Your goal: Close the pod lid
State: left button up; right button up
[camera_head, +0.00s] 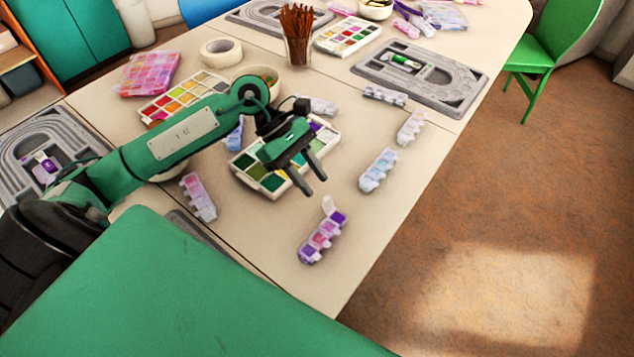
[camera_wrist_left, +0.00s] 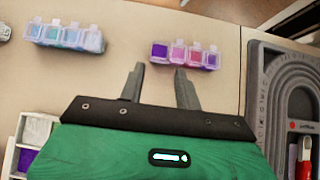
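A pod strip (camera_head: 322,238) with purple and pink beads lies near the right edge of the table. The lid (camera_head: 330,206) of its far-end pod stands raised, above a purple filling; the other lids look down. The strip also shows in the left wrist view (camera_wrist_left: 184,55), just beyond the fingertips, where I cannot make out the raised lid. My left gripper (camera_head: 311,186) is open and empty, above the table on the far side of the strip and apart from it. Its fingers also show in the left wrist view (camera_wrist_left: 160,70). My right gripper is not in view.
A bead palette (camera_head: 272,182) lies below my left gripper. A pale blue pod strip (camera_head: 379,170) and a pinkish one (camera_head: 199,197) lie nearby. A grey bead board (camera_head: 452,97) is farther back. The table around the purple strip is clear; its right edge is close.

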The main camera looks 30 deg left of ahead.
aim_at(328, 206)
pick_arm(q)
jog(key=shift+x, duration=1.25)
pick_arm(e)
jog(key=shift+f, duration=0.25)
pick_arm(q)
grip_shut()
